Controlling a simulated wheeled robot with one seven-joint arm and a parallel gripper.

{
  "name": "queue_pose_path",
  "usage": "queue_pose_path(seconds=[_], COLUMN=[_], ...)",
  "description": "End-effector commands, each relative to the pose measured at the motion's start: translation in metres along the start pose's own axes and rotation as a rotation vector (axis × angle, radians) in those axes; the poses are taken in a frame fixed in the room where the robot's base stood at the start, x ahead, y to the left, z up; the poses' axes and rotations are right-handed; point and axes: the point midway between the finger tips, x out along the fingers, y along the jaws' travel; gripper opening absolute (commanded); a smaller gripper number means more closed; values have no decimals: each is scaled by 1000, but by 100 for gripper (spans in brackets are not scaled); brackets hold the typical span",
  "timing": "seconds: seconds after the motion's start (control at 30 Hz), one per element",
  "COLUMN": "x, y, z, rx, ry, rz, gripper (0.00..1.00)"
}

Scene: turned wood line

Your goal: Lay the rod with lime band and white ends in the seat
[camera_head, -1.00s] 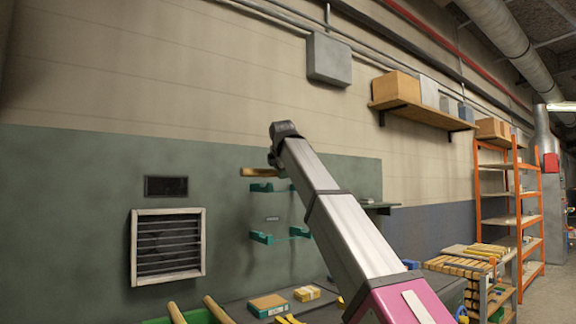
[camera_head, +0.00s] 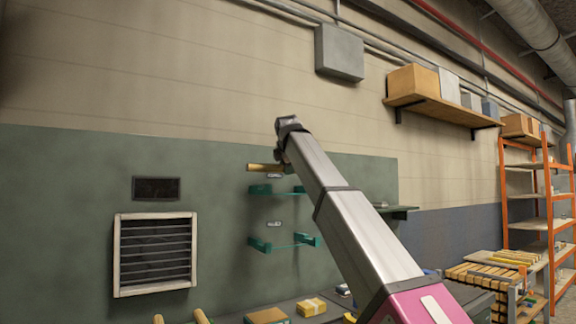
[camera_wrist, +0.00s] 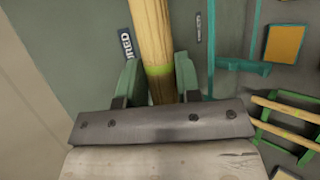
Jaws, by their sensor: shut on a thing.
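My gripper (camera_wrist: 158,72) is shut on a wooden rod (camera_wrist: 153,30), with a lime band (camera_wrist: 158,70) between the fingers. The rod's ends are not clear, so I cannot tell their colour. In the head view the rod (camera_head: 262,168) lies roughly level in front of the green wall. Two teal brackets, an upper one (camera_head: 262,190) and a lower one (camera_head: 262,246), are on the wall below it, each with a small label above. The rod appears above the upper bracket, apart from it. A label reading "...URED" (camera_wrist: 126,45) is left of the rod in the wrist view.
More rods (camera_wrist: 290,108) lie in a green rack below right. Yellow-topped blocks (camera_head: 311,306) sit on the bench. A small dark shelf (camera_head: 398,211) sticks out right of the brackets, behind my arm. A vent (camera_head: 155,254) is at left.

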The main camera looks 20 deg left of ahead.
Motion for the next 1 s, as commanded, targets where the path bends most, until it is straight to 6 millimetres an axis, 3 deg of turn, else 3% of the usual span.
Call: queue_pose_path(seconds=[0.53,0.97,1.0], x=[29,35,35], y=[-32,-37,-37], z=[-12,-14,-14], rx=[0,0,0], ry=[0,0,0], rz=[0,1,1], gripper=[4,4,35])
